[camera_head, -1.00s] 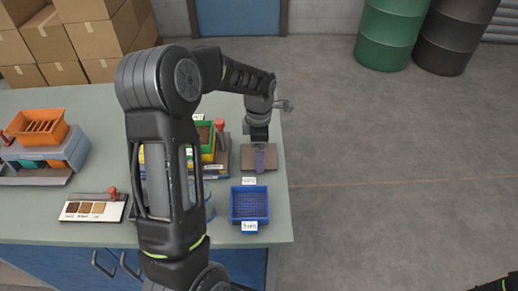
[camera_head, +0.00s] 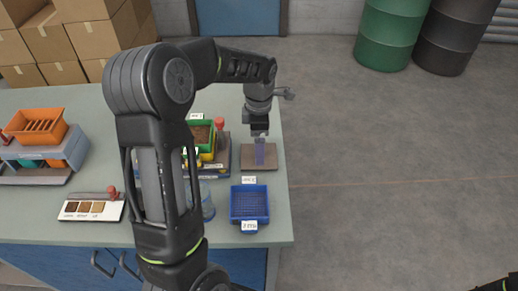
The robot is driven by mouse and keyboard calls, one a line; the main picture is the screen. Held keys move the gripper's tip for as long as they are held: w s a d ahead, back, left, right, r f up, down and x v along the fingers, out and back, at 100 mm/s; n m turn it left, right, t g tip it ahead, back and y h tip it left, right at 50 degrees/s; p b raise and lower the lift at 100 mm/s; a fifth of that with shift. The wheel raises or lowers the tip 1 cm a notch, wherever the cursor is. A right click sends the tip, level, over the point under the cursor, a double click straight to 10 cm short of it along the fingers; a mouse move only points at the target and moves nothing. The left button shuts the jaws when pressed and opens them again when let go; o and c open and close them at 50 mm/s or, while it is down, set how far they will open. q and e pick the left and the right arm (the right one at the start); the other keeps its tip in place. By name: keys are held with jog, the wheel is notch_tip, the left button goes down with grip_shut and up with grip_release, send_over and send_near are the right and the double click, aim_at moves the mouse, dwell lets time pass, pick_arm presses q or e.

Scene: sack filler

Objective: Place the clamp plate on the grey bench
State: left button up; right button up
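My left gripper (camera_head: 259,138) points down over the right part of the grey bench (camera_head: 262,222). It appears shut on a small upright purple plate (camera_head: 259,153), which looks like the clamp plate. The plate is over a flat brown board (camera_head: 270,163) on the bench; I cannot tell whether its lower edge touches the board. The fingertips are small and partly hidden by the wrist. My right gripper is out of view; only a dark bit of that arm shows at the bottom right corner.
A blue basket (camera_head: 249,204) stands in front of the board. A green bin (camera_head: 201,137) is left of it, partly behind my arm. A sample card (camera_head: 91,208) and an orange tray unit (camera_head: 38,127) are farther left. Cardboard boxes and drums (camera_head: 389,33) stand behind.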

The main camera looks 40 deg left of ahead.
pick_arm(q)
notch_tip(320, 180, up, 8)
jog(key=shift+r+b, duration=0.2)
jog(key=shift+b, duration=0.15)
jog(key=shift+f, duration=0.1)
dwell(0.4)
